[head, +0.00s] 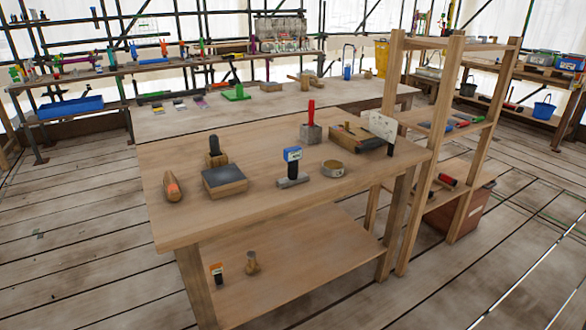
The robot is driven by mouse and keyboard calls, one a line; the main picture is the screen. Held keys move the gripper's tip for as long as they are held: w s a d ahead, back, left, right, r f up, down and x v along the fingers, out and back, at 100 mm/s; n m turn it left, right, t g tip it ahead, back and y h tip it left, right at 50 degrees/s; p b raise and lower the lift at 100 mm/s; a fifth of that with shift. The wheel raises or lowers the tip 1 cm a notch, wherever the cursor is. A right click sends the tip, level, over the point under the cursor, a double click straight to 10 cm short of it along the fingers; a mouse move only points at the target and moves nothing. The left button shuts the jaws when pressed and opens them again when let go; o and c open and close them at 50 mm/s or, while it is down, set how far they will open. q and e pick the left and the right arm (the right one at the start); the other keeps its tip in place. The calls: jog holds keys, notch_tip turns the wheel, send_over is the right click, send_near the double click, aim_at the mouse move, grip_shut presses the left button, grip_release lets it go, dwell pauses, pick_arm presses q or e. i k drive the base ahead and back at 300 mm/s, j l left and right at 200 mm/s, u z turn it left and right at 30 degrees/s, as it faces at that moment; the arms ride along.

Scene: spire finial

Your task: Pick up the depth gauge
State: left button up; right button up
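What looks like the depth gauge (292,157) stands upright near the middle of the near wooden workbench (320,207) in the head view. It has a blue head with a pale display, a dark stem and a flat grey bar as its foot. Nothing covers it from this side. Neither of my grippers shows in this view.
Left of the gauge are a dark-topped block (224,181) and a wooden tool (172,187). A round tin (333,170) is close on its right. A red-handled tool (311,119) stands behind. A wooden shelf rack (440,130) rises at the bench's right end. The front bench top is clear.

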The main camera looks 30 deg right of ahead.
aim_at(292, 155)
jog(key=i+l+u, duration=0.1)
jog(key=l, duration=0.3)
jog(key=i+l, duration=0.2)
jog(key=l, duration=0.2)
jog(key=i+l+u, duration=0.15)
jog(key=l, duration=0.25)
jog(key=i+l+u, duration=0.1)
jog(key=l, duration=0.3)
